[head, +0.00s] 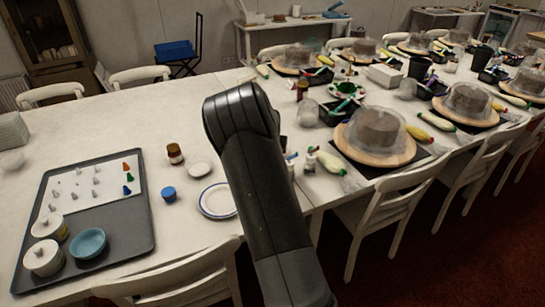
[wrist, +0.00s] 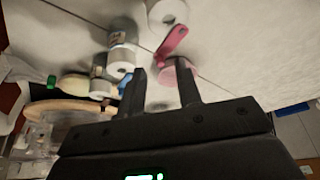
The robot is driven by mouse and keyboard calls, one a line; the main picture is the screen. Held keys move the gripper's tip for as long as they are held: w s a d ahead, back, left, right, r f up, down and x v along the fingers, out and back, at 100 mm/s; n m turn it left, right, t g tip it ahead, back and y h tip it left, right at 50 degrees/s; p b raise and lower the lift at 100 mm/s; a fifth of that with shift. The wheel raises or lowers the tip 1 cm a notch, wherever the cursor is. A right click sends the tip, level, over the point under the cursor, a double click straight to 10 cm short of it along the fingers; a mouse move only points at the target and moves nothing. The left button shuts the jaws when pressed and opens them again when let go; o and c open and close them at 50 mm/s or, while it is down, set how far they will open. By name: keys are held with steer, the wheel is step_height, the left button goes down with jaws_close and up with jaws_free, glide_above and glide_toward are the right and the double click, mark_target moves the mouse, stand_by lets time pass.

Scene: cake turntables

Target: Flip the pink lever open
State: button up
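The pink lever (wrist: 172,41) shows in the wrist view, slanting up and to the right from a round pink part (wrist: 170,75). The round part is partly hidden behind one finger. My gripper (wrist: 160,70) is open, its two fingers apart with nothing seen held between them. Its fingertips are close to the pink part; I cannot tell whether they touch it. In the head view my arm crosses the middle of the picture and hides the gripper, and no pink lever can be made out.
In the wrist view a white roll-like container (wrist: 166,12) and a labelled jar (wrist: 121,58) stand close by. The head view shows a dark tray (head: 140,232), a plate (head: 217,200), a blue-lidded jar (head: 168,194) and several covered cakes. White chairs line the table.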

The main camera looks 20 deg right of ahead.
steer(key=v, duration=0.9)
steer(key=shift+a+r, duration=0.1)
steer(key=shift+r, duration=0.05)
steer(key=s+a+r+n+y, duration=0.1)
steer(key=s+a+r, duration=0.35)
steer(key=s, duration=0.25)
steer(key=s+a+r+n+t+y, duration=0.1)
steer(key=s+a+r, duration=0.3)
steer(key=s+r, duration=0.15)
steer(key=s+a+r+n+y, duration=0.1)
steer(key=s+a+r, duration=0.3)
steer(key=s, duration=0.4)
steer(key=s+a+n, duration=0.2)
steer(key=s+a, duration=0.1)
steer(key=s, duration=0.6)
steer(key=s+a+n+t, duration=0.1)
steer(key=s+a+n, duration=0.1)
steer(key=s, duration=0.8)
steer(key=shift+a, duration=0.9)
